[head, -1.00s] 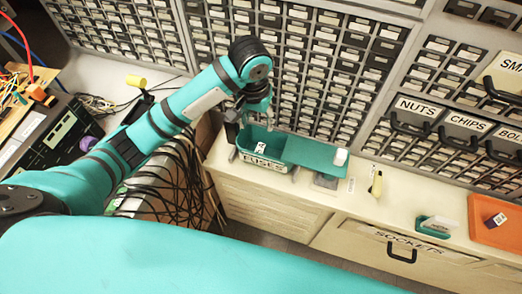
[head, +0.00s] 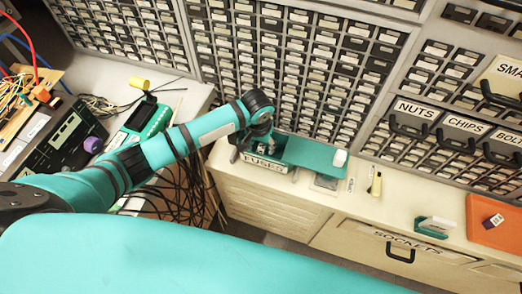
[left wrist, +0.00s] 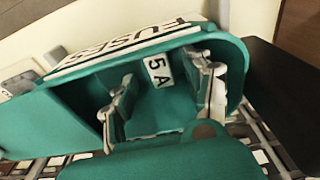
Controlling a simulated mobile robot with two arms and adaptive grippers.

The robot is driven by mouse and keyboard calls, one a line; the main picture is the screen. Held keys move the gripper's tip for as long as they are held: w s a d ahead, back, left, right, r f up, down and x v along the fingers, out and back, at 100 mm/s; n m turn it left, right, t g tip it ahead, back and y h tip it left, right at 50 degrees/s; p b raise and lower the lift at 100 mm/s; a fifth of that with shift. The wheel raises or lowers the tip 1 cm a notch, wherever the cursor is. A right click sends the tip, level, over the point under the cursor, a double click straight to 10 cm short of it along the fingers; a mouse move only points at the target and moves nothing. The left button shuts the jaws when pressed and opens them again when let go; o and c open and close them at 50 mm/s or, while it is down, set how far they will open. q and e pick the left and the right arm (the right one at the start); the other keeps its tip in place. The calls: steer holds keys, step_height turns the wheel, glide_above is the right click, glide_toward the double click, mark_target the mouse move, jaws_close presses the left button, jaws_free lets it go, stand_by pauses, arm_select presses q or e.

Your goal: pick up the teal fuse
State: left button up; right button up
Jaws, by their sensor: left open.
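The teal bin labelled FUSES (head: 266,166) stands on the cream counter. In the left wrist view the bin (left wrist: 232,58) surrounds my open left gripper (left wrist: 160,82), whose two fingers reach down into it. A white label reading 5 A, on what seems to be the teal fuse (left wrist: 157,71), shows between the fingertips. The fuse's teal body blends with the bin, so its outline and any contact with the fingers are hard to tell. In the head view my left gripper (head: 260,147) covers the bin's inside and hides the fuse. My right gripper is not in view.
A flat teal panel (head: 316,154) adjoins the bin on the right, with a white piece (head: 340,158) at its edge. A yellow object (head: 376,184), a teal and white item (head: 434,226) and an orange tray (head: 484,232) lie farther right. Drawer racks (head: 290,70) stand close behind.

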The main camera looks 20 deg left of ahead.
arm_select(q)
steer(key=shift+w+f, duration=0.2)
steer(key=shift+f, duration=1.2)
jaws_close()
steer(key=shift+r, duration=0.1)
